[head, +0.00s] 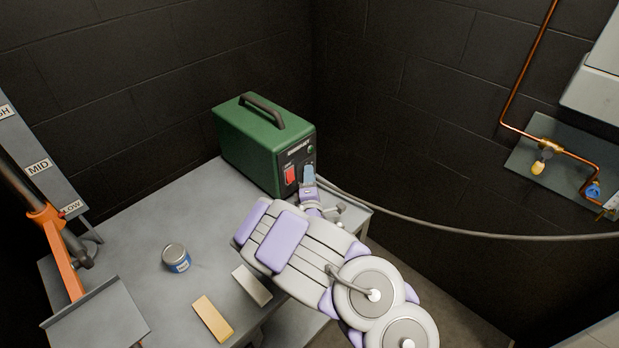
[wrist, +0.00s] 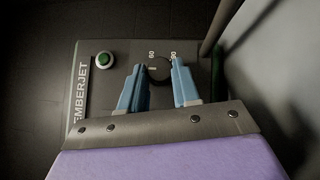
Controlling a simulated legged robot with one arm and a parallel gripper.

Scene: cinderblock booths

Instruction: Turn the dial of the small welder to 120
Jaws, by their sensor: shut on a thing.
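The small welder is a green box (head: 250,140) with a dark handle on top, standing at the back of the grey table. Its dark front panel has a red switch (head: 290,176). In the wrist view the round black dial (wrist: 158,70) sits on the panel, with small white numbers around its edge; its exact setting cannot be read. My gripper (wrist: 157,65) has its two blue fingers on either side of the dial and is shut on it. In the head view my gripper (head: 308,174) is against the welder's front and hides the dial.
A green button (wrist: 104,60) is beside the dial. A blue can (head: 176,258), a tan block (head: 213,319) and a grey block (head: 252,285) are on the table. An orange lever stand (head: 62,255) is at left. A cable (head: 450,231) runs right from the welder area.

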